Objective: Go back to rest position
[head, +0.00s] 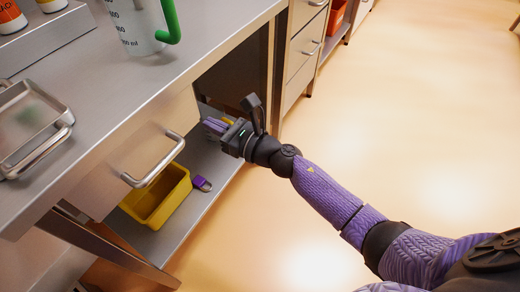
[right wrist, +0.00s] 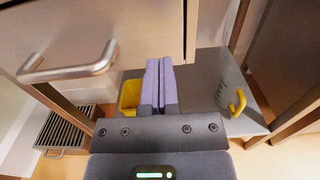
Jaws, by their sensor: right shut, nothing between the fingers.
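My right gripper (head: 212,124) reaches in from the right under the steel counter, above the lower shelf (head: 206,160). Its purple fingers are shut together with nothing between them, as the right wrist view (right wrist: 159,82) also shows. My right arm stretches over the open floor towards the counter. My left gripper is in neither view.
A yellow bin (head: 160,198) and a small purple item (head: 202,184) sit on the lower shelf. A yellow-handled clear container (right wrist: 234,98) stands there too. The drawer handle (head: 155,163) juts out. A green-handled jug (head: 140,25) stands on the counter (head: 105,85). The floor right is clear.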

